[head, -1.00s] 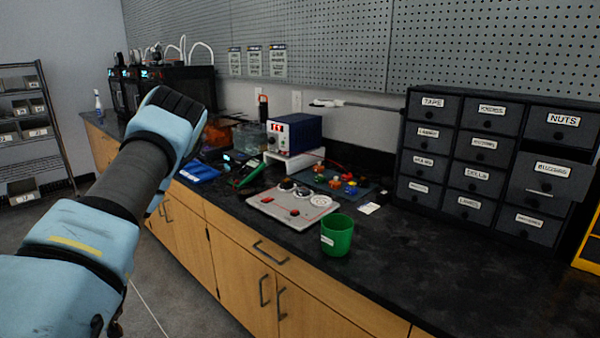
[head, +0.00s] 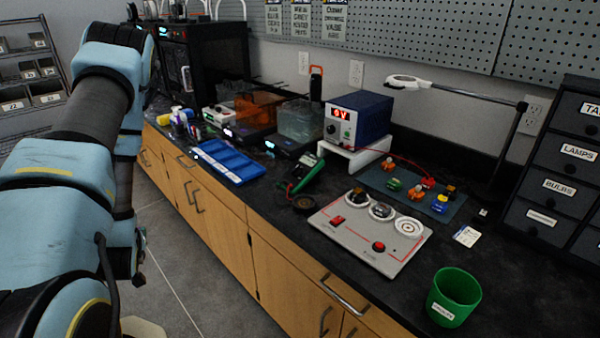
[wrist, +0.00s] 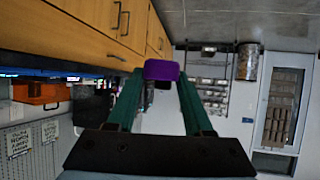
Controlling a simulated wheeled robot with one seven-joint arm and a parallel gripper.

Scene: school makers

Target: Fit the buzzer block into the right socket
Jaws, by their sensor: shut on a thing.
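My gripper (wrist: 161,88) shows in the wrist view with its two green fingers shut on a purple block (wrist: 161,70). No label on the block is readable, so I cannot confirm it is the buzzer block. In the head view the gripper and block are out of sight. The grey socket board (head: 350,245) lies on the dark bench, well to the right of my arm. Its right socket (head: 408,227) is a white ring with no block standing in it. The left socket (head: 356,199) and middle socket (head: 382,211) hold dark round pieces.
A blue mat (head: 405,208) with several coloured blocks lies behind the board. A green cup (head: 454,297) stands at the right front. A power supply (head: 358,118), a green multimeter (head: 305,174) and a blue tray (head: 229,160) stand behind or left. Drawers (head: 565,160) rise at right.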

